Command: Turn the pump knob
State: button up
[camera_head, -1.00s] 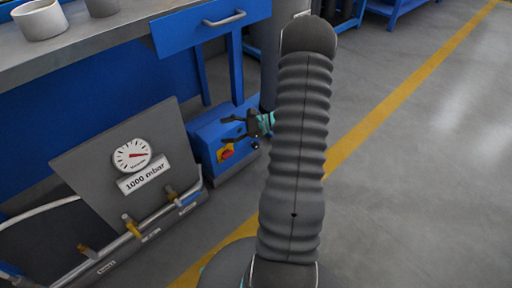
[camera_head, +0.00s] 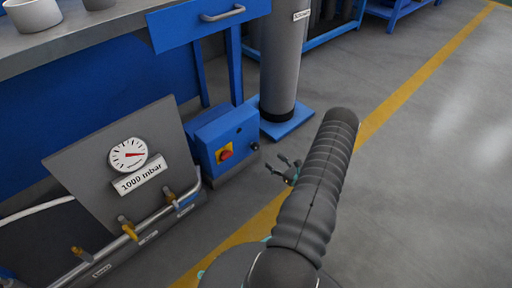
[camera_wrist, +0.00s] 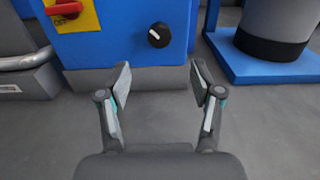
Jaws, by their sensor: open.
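The blue pump box (camera_head: 210,135) stands on the floor beside the bench. In the wrist view its front (camera_wrist: 115,45) carries a round black knob (camera_wrist: 159,35) with a white mark, and a red switch (camera_wrist: 68,8) on a yellow plate to its left. The switch also shows in the head view (camera_head: 224,153), with a small dark knob (camera_head: 255,146) at the box's right. My gripper (camera_head: 279,163) is open and empty, right of the box and apart from it. In the wrist view the black knob appears above and between my open fingertips (camera_wrist: 160,75).
A grey panel with a gauge (camera_head: 128,154) labelled 1000 mbar and pipes with several yellow valves (camera_head: 129,230) stand left of the box. A grey cylinder (camera_head: 281,60) on a blue base (camera_head: 290,127) stands behind. Open floor (camera_head: 430,190) lies right.

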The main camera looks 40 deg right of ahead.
aim_at(257, 147)
jog(key=w, duration=0.8)
jog(key=w+a, duration=0.1)
jog(key=w, duration=0.3)
jog(key=shift+w, duration=0.2)
jog(key=c, duration=1.1)
